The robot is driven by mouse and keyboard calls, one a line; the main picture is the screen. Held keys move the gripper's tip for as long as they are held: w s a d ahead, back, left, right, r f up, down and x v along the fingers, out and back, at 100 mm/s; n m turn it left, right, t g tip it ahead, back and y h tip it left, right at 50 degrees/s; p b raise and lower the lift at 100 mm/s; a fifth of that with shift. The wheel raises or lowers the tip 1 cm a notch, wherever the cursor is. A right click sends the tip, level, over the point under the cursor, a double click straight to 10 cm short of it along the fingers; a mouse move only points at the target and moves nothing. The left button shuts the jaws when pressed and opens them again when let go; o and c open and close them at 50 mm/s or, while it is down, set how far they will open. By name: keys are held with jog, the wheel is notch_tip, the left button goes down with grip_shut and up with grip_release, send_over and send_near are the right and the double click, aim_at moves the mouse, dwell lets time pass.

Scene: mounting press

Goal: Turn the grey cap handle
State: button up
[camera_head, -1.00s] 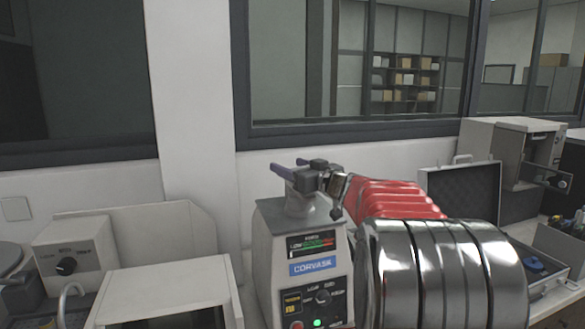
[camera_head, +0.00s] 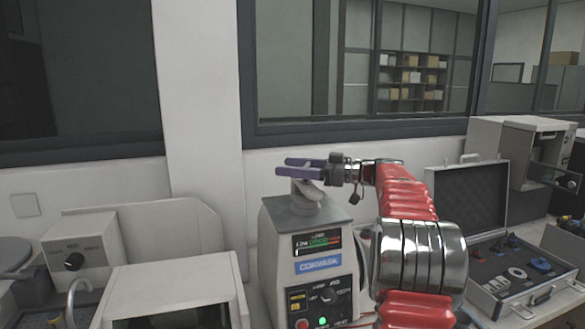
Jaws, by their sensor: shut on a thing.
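The mounting press (camera_head: 285,235) is a pale grey box with a dark grey top, a blue label, a small display, a dial and a lit green button. The grey cap handle (camera_head: 308,191) stands on its top. My gripper (camera_head: 285,167), with two purple fingers, comes in from the right at the handle's upper end and is shut on it. The fingers extend left past the handle. They hide the handle's upper end, so the exact contact is hard to see.
My red and chrome arm covers the area right of the press. An open case (camera_head: 512,290) with small parts lies farther right. A pale box-shaped device (camera_head: 165,270) and a small dial unit (camera_head: 75,255) stand left. A wall and window are behind.

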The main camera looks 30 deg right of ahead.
jog(key=shift+s+a+r+n+g+y, duration=0.1)
jog(key=shift+s+a+n+g+y, duration=0.1)
jog(key=shift+n+g+y, duration=0.7)
jog(key=shift+s+a+n+g+y, duration=0.15)
jog(key=shift+n+g+y, duration=0.5)
jog(key=shift+g, duration=0.45)
jog(key=shift+s+a+r+n+g+y, duration=0.15)
jog(key=shift+n+g+y, duration=0.2)
jog(key=shift+n+g, duration=0.3)
jog(key=o, duration=1)
jog(key=shift+o, duration=0.2)
jog(key=shift+f, duration=0.2)
jog(key=shift+w+d+m+t+h, duration=0.1)
jog(key=shift+m+t+h, duration=0.25)
jog(key=shift+m+t, duration=0.2)
jog(key=shift+w+d+m+t+h, duration=0.1)
jog(key=shift+m+t+h, duration=0.3)
jog(key=shift+t, duration=0.2)
